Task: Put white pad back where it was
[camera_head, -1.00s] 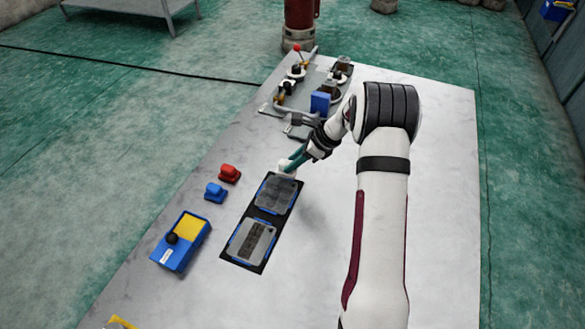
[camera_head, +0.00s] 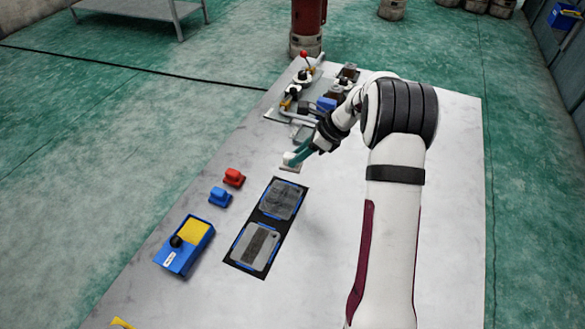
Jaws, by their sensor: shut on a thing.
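My gripper (camera_head: 295,158) has teal fingers shut on a small white pad (camera_head: 290,158). The pad is just beyond the far end of a black board (camera_head: 258,216) that bears two grey plates with blue edges. I cannot tell whether the pad touches the table or hangs a little above it. The fingers hide part of the pad.
A metal fixture plate (camera_head: 284,112) with clamps stands at the table's far end, partly behind my arm. The white table (camera_head: 350,220) is clear right of the board.

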